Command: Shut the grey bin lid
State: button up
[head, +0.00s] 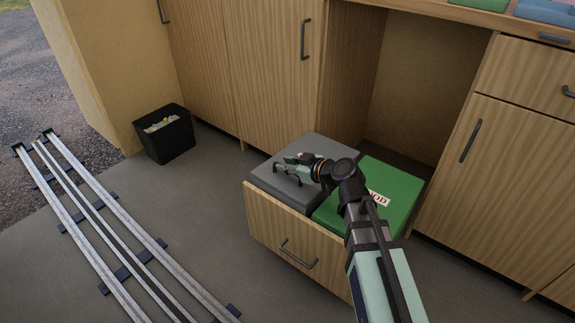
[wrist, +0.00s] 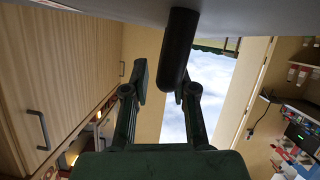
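The grey bin lid (head: 318,146) is at the left of the pulled-out drawer and looks nearly flat. Whether it is fully down cannot be told. My gripper (head: 286,172) is over its top, reaching in from the right. In the wrist view, a grey surface (wrist: 100,8), probably the lid, fills the top edge, with a dark rounded bar (wrist: 178,50) standing out from it. My two fingers there (wrist: 163,82) are apart, with nothing clearly gripped. The bar overlaps the right finger; contact cannot be told.
A green lid (head: 405,187) with a white label lies right of the grey one in the wooden drawer (head: 275,229). A black waste basket (head: 168,145) stands to the left, beyond bare floor. Floor rails (head: 103,239) run at far left. Cabinets (head: 520,150) stand close at right.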

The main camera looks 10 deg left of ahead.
notch_tip(320, 180, up, 10)
dwell(0.6)
